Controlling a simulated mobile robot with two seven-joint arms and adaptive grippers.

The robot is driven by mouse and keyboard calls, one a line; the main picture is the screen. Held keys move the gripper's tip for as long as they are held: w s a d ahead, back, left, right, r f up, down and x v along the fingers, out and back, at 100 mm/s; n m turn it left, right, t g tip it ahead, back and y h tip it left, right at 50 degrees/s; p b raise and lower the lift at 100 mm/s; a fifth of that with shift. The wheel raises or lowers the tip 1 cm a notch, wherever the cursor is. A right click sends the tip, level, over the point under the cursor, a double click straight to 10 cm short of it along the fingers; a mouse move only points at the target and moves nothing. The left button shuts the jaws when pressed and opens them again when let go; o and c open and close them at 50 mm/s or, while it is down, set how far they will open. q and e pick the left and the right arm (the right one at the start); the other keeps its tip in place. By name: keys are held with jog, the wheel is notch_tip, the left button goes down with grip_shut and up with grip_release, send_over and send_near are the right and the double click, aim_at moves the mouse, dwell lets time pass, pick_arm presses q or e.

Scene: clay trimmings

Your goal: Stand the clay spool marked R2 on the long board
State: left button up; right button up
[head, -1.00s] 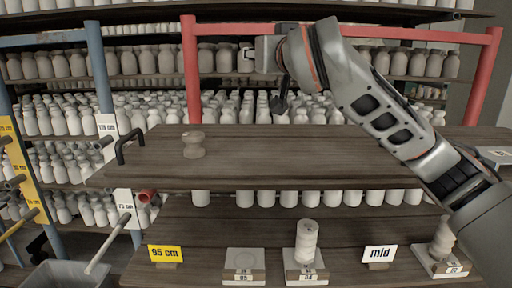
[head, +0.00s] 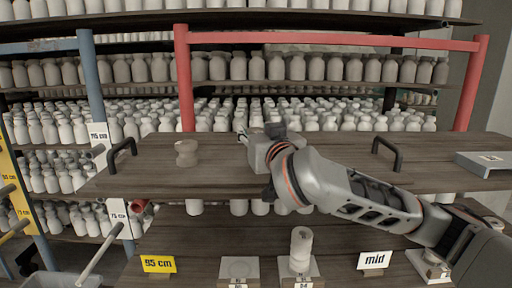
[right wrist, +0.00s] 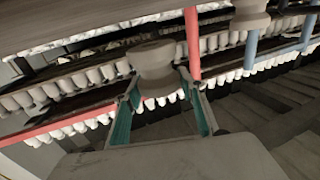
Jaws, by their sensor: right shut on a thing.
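My right gripper (head: 243,137) is low over the middle of the long board (head: 335,160) in the head view. In the right wrist view its green-padded fingers (right wrist: 162,98) are shut on a grey-brown clay spool (right wrist: 155,60). In the head view I cannot make out this held spool, and whether it touches the board is unclear. No R2 mark is readable on it. Another clay spool (head: 187,152) stands upright near the board's left end. My left gripper is not in view.
Dark handles rise at the board's left (head: 122,152) and right (head: 387,150). Below are a "95 cm" sign (head: 158,264), a "mid" sign (head: 375,259), a bare plinth (head: 238,268) and a plinth bearing a pale spool (head: 301,245). Racks of bottles stand behind. The board is clear between spool and gripper.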

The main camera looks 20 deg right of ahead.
notch_tip(320, 180, down, 4)
jog(key=shift+r, duration=0.25)
jog(key=shift+f, duration=0.2)
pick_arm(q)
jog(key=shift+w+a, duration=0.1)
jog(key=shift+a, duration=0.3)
pick_arm(e)
jog(key=shift+f, duration=0.15)
jog(key=o, duration=1.3)
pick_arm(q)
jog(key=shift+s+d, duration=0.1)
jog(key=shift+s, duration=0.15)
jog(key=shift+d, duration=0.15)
